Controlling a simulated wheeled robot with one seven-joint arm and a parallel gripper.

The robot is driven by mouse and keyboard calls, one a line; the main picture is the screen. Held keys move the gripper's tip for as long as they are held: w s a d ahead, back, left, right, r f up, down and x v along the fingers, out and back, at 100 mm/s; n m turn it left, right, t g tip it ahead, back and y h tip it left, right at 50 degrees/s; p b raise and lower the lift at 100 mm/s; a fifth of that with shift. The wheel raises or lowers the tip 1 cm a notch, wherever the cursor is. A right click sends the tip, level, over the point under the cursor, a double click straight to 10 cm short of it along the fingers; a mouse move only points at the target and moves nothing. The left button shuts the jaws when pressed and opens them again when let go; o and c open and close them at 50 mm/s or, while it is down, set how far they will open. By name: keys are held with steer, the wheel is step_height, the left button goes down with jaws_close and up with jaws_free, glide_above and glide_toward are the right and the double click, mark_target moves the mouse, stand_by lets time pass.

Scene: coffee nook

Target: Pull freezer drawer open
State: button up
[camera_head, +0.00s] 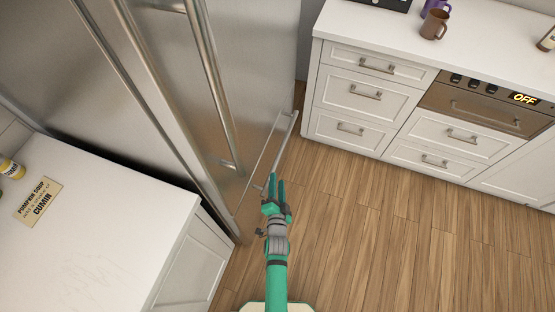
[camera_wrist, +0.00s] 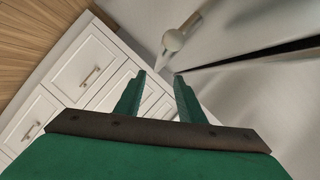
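The freezer drawer (camera_head: 270,152) is the low steel front at the bottom of the fridge, and it looks closed. Its long bar handle (camera_head: 286,140) runs along the front. My gripper (camera_head: 275,180) is open at the near end of this handle, low over the floor. In the wrist view, my two green fingers (camera_wrist: 160,77) are apart. The handle's end and round mount (camera_wrist: 172,40) show just beyond the fingertips. I cannot tell whether the bar lies between the tips or touches them.
Tall fridge door handles (camera_head: 210,75) rise above the drawer. A white counter (camera_head: 110,225) stands at left, close to the fridge. White drawer cabinets (camera_head: 355,95) and an oven (camera_head: 480,105) line the back right. The wooden floor (camera_head: 380,240) is clear.

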mark_target(278, 159)
steer(key=x, duration=1.2)
steer(key=shift+w, duration=0.15)
steer(key=shift+c, duration=0.4)
jaws_close()
